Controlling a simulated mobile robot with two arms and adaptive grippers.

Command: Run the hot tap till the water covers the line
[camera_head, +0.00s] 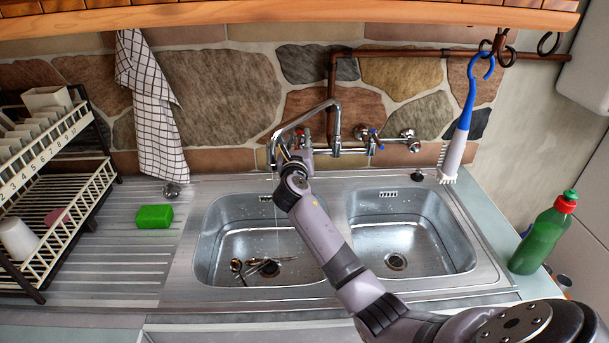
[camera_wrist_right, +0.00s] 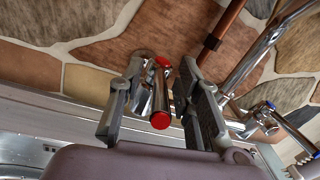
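The hot tap (camera_wrist_right: 158,92), chrome with red ends, shows between the two fingers of my right gripper (camera_wrist_right: 158,108) in the right wrist view. The fingers are apart, one on each side of the handle, and I cannot tell whether either touches it. In the head view my right gripper (camera_head: 290,152) is at the wall taps behind the left basin (camera_head: 215,240) and hides part of them. The chrome spout (camera_head: 318,107) reaches over that basin, with a faint thin streak below it. Cutlery (camera_head: 268,267) lies on the basin floor. I cannot make out a clear fill line. My left gripper is out of view.
A blue-marked cold tap (camera_head: 372,140) is to the right. The right basin (camera_head: 425,235) looks empty. A green sponge (camera_head: 154,216), dish rack (camera_head: 60,190) and hanging towel (camera_head: 152,110) are left.

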